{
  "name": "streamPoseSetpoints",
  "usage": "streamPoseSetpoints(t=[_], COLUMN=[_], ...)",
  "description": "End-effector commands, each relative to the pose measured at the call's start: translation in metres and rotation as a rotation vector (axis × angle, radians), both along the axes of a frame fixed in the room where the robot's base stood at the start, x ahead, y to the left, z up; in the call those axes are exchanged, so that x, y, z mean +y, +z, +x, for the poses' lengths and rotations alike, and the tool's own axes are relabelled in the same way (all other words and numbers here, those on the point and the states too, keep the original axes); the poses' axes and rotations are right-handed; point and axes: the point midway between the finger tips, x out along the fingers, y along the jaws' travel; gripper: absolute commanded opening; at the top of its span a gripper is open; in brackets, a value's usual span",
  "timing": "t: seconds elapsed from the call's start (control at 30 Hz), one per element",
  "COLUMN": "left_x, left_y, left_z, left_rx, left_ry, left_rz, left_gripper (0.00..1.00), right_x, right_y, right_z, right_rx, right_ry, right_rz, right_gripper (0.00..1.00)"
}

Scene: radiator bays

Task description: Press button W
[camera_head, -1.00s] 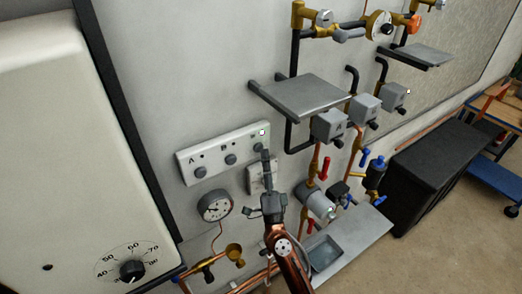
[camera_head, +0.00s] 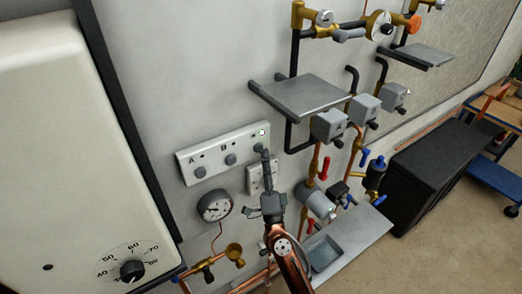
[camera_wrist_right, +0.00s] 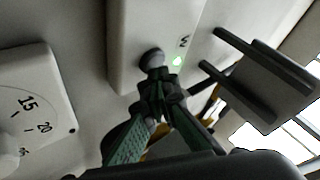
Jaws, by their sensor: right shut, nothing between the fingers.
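A pale panel (camera_head: 215,157) on the wall carries a row of grey round buttons. Button A (camera_head: 200,171) is at its left end and a middle button (camera_head: 231,159) follows. Button W (camera_wrist_right: 152,58) is at the right end, beside its letter W and a small lamp (camera_wrist_right: 177,61) that looks green. My right gripper (camera_wrist_right: 154,76) is shut and empty, its fingertips right at the face of button W and seemingly touching it. In the head view the right gripper (camera_head: 264,155) largely hides that button. My left gripper is not in view.
A grey shelf (camera_head: 305,98) juts from the wall above right of the panel. A gauge (camera_head: 214,206) and a small plate (camera_head: 256,180) sit below it. Pipes and valves stand to the right. A large white unit (camera_head: 60,150) fills the left.

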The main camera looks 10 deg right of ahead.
Motion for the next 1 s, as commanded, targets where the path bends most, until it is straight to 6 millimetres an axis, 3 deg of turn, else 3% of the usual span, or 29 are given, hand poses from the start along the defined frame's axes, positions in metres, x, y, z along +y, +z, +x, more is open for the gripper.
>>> streamPoseSetpoints(t=[0.27, 1.0], left_x=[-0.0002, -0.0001], left_y=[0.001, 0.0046], left_z=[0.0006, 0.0], left_rx=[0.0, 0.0], left_ry=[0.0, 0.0], left_rz=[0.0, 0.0], left_gripper=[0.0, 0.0], right_x=[0.004, 0.0041], right_y=[-0.0001, -0.0005], right_z=[0.0081, 0.0024], right_rx=[0.0, 0.001], right_ry=[0.002, 0.004], right_rz=[0.0, -0.001], right_gripper=[0.0, 0.0])
